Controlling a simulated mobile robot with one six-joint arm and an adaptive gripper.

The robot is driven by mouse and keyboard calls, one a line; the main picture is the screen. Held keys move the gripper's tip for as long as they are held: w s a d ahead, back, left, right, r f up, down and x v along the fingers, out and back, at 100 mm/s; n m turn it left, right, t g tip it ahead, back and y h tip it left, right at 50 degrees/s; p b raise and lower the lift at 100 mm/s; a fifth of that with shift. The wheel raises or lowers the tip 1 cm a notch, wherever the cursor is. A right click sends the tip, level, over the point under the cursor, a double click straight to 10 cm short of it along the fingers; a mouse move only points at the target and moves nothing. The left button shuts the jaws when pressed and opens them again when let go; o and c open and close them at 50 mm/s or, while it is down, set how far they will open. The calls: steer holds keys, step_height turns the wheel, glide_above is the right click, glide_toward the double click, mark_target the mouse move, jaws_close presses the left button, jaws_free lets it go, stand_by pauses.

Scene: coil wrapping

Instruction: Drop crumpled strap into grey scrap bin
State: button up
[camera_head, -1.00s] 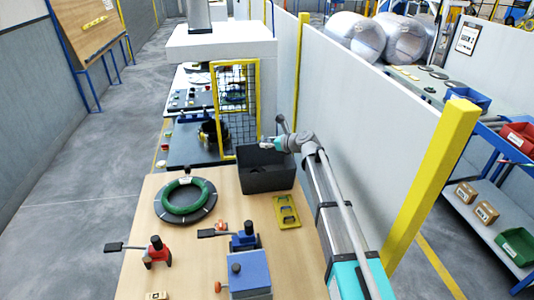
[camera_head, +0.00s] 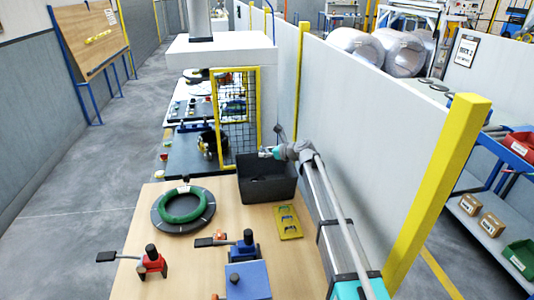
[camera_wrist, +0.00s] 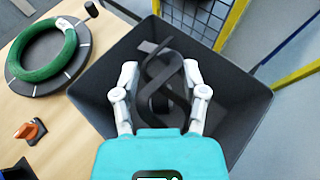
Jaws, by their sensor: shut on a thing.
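The crumpled strap (camera_wrist: 154,72), a dark grey tangle of loops, shows between the two white fingers of my gripper (camera_wrist: 160,72) in the wrist view. My gripper is shut on it and holds it over the opening of the dark grey scrap bin (camera_wrist: 236,98). In the head view the bin (camera_head: 268,188) stands at the far right of the wooden table, with my gripper (camera_head: 265,153) over its back edge. The strap cannot be made out there. How far it hangs below the rim is not clear.
A green coil (camera_head: 166,206) lies on a dark round plate left of the bin. A yellow plate (camera_head: 287,222) lies in front of the bin. Red (camera_head: 152,262) and blue (camera_head: 244,247) clamps stand nearer. A yellow-framed mesh guard (camera_head: 259,105) rises behind the bin.

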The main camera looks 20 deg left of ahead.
steer(key=shift+f+b, duration=2.85)
steer(key=shift+f, duration=0.1)
steer(key=o, duration=1)
steer(key=shift+r, duration=0.15)
